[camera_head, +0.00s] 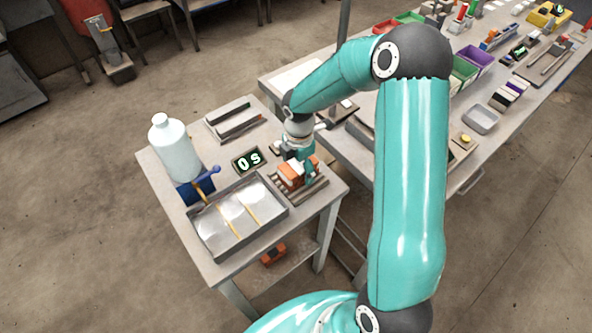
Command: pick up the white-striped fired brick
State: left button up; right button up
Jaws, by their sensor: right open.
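An orange brick (287,183) with pale marks lies on a slatted rack (309,193) at the right side of the small table. My right gripper (301,172) is over the brick, pointing down, with its fingers close to or around it. The fingers are open. The gripper hides part of the brick, and I cannot tell whether they touch. Another orange block (273,253) is lower down, beneath the tabletop. My left gripper is not in view.
A metal tray (215,247), a white bottle (175,150), a display reading "0 s" (248,160) and a shallow holder (235,122) share the small table (160,178). A long bench (488,143) with bins and tools stands at the right.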

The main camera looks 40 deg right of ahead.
jog(key=c, duration=1.5)
jog(key=shift+r, duration=0.2)
